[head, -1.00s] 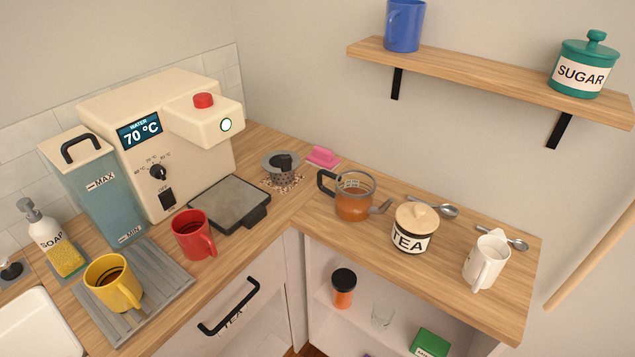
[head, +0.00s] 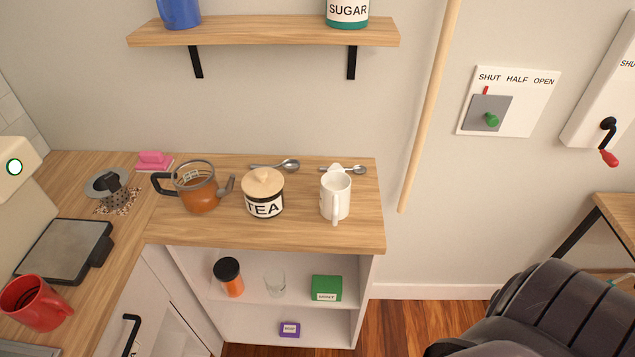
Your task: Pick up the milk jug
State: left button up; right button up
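The milk jug (head: 336,195) is a small white jug with a spout at the back and a handle facing me. It stands upright near the right end of the wooden counter (head: 300,238) in the head view. Neither of my grippers shows in this view, and nothing is touching the jug. A dark rounded shape at the lower right may be part of my own arm.
A shelf (head: 270,31) hangs above. A wooden pole (head: 430,105) leans just right of the counter.

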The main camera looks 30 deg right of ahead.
aim_at(335, 188)
jog(key=k+u, duration=0.1)
jog(key=u, duration=1.2)
jog(key=z, duration=2.45)
jog(key=j, duration=0.1)
